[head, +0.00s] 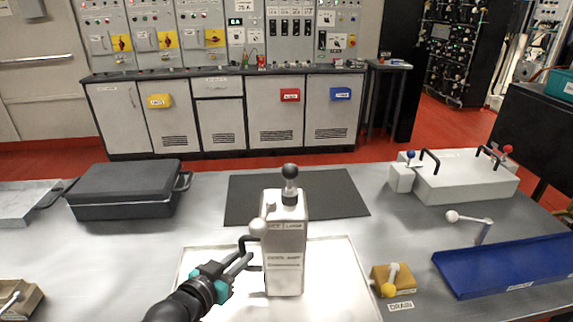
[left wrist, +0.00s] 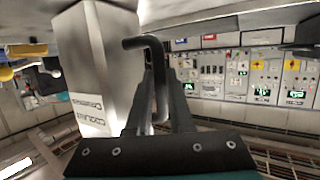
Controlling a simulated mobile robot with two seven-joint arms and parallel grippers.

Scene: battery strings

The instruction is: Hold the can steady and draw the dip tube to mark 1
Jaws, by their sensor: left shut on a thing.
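The tall white can (head: 285,245) stands upright in a shallow pale tray (head: 345,272) on the bench; its side also shows in the left wrist view (left wrist: 92,70). A black ball knob with a short dark stem (head: 290,172), which looks like the dip tube's top, stands upright on the can's top. No mark on the tube can be read. My left gripper (head: 246,259) is at the can's left side, shut on the bent black handle (left wrist: 158,60). A pale ball (head: 258,227) sits just above this handle. My right gripper is not in view.
A black mat (head: 340,193) lies behind the can. A dark case (head: 125,190) stands at left. A yellow block with a knob (head: 392,280), labelled DRAIN, a blue tray (head: 510,266) and a pale box with levers (head: 465,183) are at right.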

